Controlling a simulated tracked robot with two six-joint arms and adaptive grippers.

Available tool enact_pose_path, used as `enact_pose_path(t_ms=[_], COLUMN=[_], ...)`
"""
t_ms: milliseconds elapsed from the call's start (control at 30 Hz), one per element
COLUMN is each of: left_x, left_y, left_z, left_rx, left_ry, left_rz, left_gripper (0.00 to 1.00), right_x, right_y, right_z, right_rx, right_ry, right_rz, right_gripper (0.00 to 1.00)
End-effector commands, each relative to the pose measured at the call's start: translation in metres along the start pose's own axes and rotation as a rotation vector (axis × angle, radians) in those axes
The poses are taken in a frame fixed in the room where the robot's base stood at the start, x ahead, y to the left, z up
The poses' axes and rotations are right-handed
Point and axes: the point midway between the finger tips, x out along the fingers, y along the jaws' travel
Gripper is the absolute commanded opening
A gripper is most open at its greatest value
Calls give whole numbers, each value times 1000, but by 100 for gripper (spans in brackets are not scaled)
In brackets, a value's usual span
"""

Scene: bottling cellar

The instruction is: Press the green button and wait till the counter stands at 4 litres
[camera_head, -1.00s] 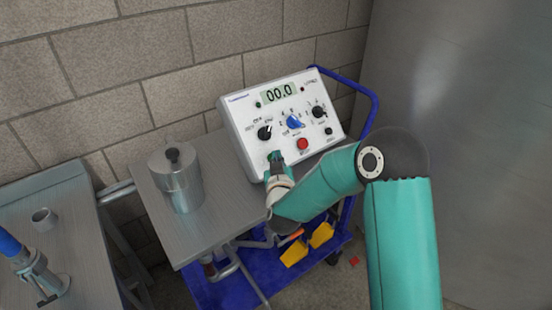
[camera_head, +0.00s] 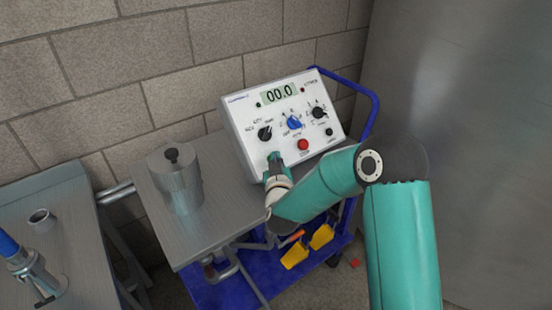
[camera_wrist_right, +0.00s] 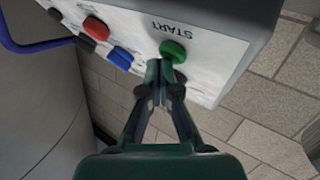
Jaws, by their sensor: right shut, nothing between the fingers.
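The white control box (camera_head: 240,112) stands tilted on the metal-topped cart, and its counter display (camera_head: 279,93) reads 00.0. The green button (camera_wrist_right: 172,50), marked START, shows in the right wrist view. In the head view it is hidden behind my right gripper. My right gripper (camera_head: 274,157) is shut and empty, its fingers pointing at the panel. In the right wrist view the fingertips (camera_wrist_right: 160,66) are right beside the green button; I cannot tell whether they touch it. My left gripper is not in view.
A red button (camera_head: 303,144), a blue knob (camera_head: 294,122) and black knobs (camera_head: 265,133) share the panel. A lidded metal pot (camera_head: 180,182) stands left on the cart top (camera_head: 205,231). A brick wall is behind.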

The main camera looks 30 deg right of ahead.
Motion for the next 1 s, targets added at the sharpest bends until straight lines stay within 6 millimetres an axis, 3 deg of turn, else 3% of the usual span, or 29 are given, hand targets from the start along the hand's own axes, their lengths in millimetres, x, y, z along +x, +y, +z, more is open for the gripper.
enact_pose_path(t_ms=[667, 1000], left_x=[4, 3], left_y=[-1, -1], left_z=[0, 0], left_rx=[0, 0], left_ry=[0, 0], left_rz=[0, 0], left_gripper=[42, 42], right_x=[3, -6], right_y=[-3, 4], right_z=[3, -4], right_rx=[0, 0], right_ry=[-2, -2], right_rz=[-1, -1], right_gripper=[0, 0])
